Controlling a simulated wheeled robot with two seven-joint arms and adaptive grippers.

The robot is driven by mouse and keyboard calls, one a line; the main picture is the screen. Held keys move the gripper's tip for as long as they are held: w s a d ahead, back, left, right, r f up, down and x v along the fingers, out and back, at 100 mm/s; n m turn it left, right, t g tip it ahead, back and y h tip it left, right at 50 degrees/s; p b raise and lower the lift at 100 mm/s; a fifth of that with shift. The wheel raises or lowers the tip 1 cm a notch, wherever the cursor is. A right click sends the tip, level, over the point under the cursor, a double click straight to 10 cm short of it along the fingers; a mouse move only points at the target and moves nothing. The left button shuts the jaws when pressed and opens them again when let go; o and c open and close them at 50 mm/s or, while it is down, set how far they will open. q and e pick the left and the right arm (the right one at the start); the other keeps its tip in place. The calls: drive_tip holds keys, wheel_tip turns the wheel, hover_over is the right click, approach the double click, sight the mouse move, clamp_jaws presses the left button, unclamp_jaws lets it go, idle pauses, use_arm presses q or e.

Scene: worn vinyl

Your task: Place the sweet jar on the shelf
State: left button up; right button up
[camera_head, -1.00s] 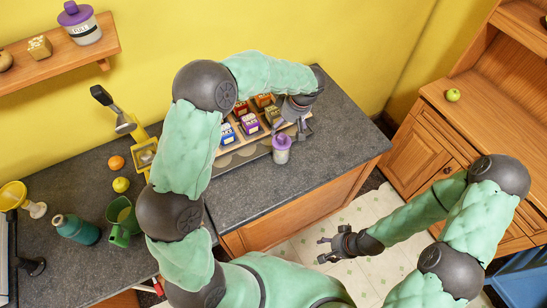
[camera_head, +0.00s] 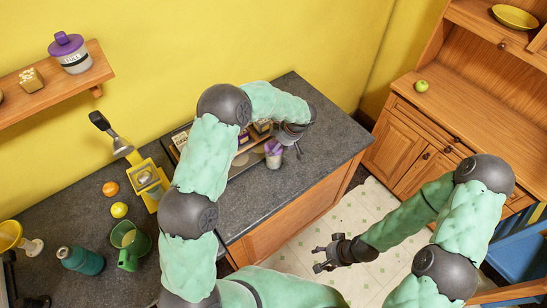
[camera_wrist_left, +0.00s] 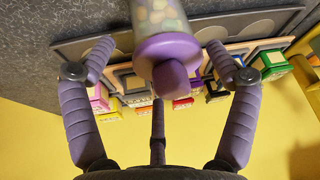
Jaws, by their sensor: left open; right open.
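The sweet jar (camera_head: 273,160), clear with a purple lid, stands near the counter's front edge beside a board of small boxes. In the left wrist view the jar (camera_wrist_left: 158,20) shows coloured sweets through its side. My left gripper (camera_head: 296,140) is open next to it; in the left wrist view its fingers (camera_wrist_left: 160,58) are spread on both sides of the jar, and contact cannot be told. My right gripper (camera_head: 325,256) is open and empty above the floor.
The counter (camera_head: 310,165) also holds a yellow juicer (camera_head: 148,180), an orange (camera_head: 110,188), a lemon (camera_head: 119,210), a green jug (camera_head: 130,245) and a teal flask (camera_head: 80,261). A wooden hutch (camera_head: 440,105) with a green apple (camera_head: 421,86) stands at right.

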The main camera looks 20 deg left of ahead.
use_arm(q)
drive_tip(key=x, duration=0.2)
drive_tip(key=p+x, duration=0.1)
drive_tip(key=x, duration=0.1)
drive_tip(key=shift+s+a+f, duration=0.1)
drive_tip(key=shift+s, duration=0.3)
drive_tip(key=shift+w+a+f, duration=0.1)
drive_tip(key=shift+w+f, duration=0.05)
drive_tip(key=shift+f, duration=0.2)
drive_tip(key=c, duration=1.6)
drive_tip(key=shift+o, duration=0.2)
drive_tip(key=shift+r, duration=0.15)
drive_tip(key=shift+r, duration=0.55)
wheel_tip(320, 180, up, 2)
drive_tip(key=shift+b, duration=0.55)
drive_tip(key=s+d+r+b, duration=0.2)
drive_tip(key=s+d+r, duration=0.7)
drive_tip(key=s, duration=0.1)
drive_tip(key=shift+s+d+r, duration=0.25)
drive_tip(key=shift+d+r, duration=0.05)
drive_tip(key=shift+r, duration=0.05)
